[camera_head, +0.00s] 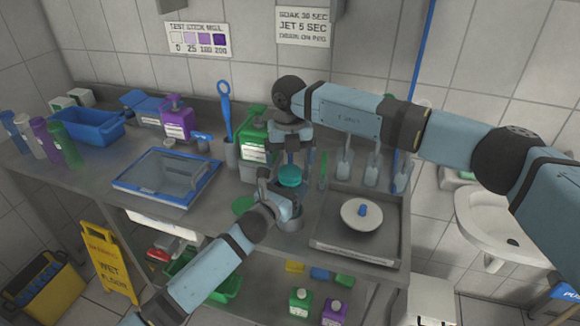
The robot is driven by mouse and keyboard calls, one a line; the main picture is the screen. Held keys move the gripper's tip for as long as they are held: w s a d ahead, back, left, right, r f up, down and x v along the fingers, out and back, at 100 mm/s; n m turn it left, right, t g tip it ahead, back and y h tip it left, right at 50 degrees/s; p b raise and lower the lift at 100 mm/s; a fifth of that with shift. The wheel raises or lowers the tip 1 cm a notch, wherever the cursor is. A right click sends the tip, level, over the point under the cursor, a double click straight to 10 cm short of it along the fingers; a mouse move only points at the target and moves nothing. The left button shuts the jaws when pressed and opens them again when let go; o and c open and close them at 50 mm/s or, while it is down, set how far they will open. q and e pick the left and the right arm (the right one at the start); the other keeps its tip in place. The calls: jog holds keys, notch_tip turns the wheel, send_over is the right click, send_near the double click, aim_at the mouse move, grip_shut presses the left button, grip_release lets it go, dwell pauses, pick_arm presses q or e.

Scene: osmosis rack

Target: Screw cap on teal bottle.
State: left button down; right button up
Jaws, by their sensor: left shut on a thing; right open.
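The teal bottle (290,176) shows only as a round teal top near the middle of the counter. Most of its body is hidden behind my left gripper, and I cannot tell cap from bottle in what shows. My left gripper (277,190) comes in from below and is shut on the bottle. My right gripper (293,153) points down from above, open, with its fingertips just over the teal top. I cannot tell whether they touch it.
A green bottle (254,146) stands behind. A blue-rimmed tray (145,187) is left, and a tray (388,248) holding a white disc is right.

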notch_tip(320, 180, up, 9)
jog(key=shift+f, duration=0.2)
pick_arm(q)
jog(key=shift+c, duration=0.8)
grip_release()
jog(key=b+v, duration=0.1)
jog(key=v, duration=1.2)
jog(key=shift+s+a, duration=0.2)
jog(key=shift+s, duration=0.15)
pick_arm(e)
jog(key=shift+f, duration=0.65)
pick_arm(q)
jog(key=shift+f, duration=0.1)
